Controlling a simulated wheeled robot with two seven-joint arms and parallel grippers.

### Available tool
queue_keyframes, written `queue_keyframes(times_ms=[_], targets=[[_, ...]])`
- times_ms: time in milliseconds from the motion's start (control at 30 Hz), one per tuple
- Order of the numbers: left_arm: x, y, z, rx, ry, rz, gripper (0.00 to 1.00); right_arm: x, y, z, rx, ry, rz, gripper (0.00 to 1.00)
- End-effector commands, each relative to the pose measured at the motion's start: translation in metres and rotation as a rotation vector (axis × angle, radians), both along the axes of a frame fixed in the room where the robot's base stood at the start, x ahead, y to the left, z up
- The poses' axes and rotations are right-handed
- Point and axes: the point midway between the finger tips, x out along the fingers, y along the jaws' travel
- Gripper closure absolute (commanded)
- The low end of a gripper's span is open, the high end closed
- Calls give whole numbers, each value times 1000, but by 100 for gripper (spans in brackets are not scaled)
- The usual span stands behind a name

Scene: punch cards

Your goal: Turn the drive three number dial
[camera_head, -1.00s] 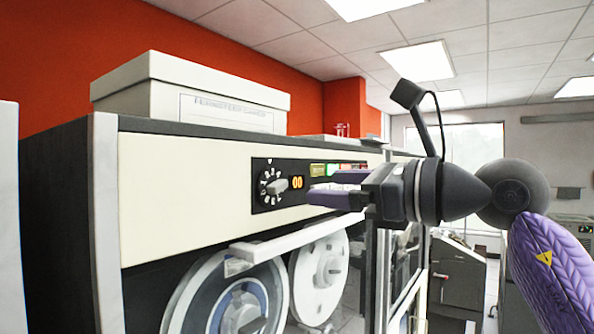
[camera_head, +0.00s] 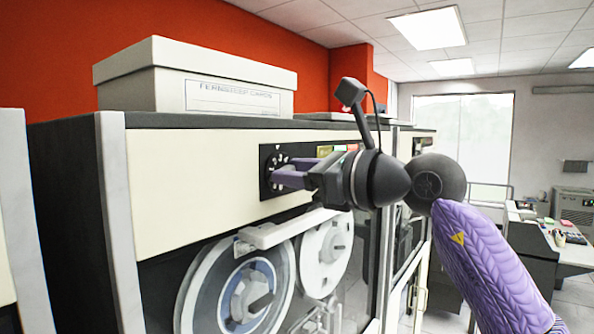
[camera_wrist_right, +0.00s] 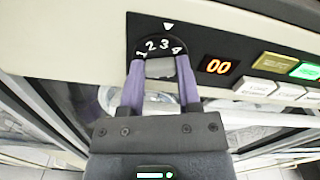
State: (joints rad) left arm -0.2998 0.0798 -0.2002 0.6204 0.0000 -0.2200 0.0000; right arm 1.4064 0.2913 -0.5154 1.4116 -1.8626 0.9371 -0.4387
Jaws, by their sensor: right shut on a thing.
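The number dial (camera_wrist_right: 161,52) is a round black dial with white numerals on a black panel of the tape drive (camera_head: 190,170); a white arrow marks the panel above it. In the wrist view the numerals 1 to 4 show along its upper edge, and its lower part is hidden. My right gripper (camera_head: 285,172) is at the dial, its purple fingers on both sides of the grey knob (camera_wrist_right: 160,68), shut on it. The right gripper (camera_wrist_right: 160,82) also shows in the wrist view. My left gripper is not in view.
Right of the dial are an orange display (camera_wrist_right: 217,66) reading 00, a yellow button (camera_wrist_right: 274,64), a green button (camera_wrist_right: 305,71) and pale buttons below. A handle bar (camera_head: 290,230) juts out below the panel, above the tape reels (camera_head: 250,290). A white box (camera_head: 190,80) sits on top.

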Motion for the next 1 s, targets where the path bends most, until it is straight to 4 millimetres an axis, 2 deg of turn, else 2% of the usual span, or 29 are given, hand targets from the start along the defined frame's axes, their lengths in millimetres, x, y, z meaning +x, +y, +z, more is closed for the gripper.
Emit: queue_keyframes(times_ms=[367, 1000], targets=[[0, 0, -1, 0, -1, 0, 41, 0, 0, 1, 29, 37, -1, 100], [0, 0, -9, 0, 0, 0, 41, 1, -2, 1, 289, 391, 0, 100]])
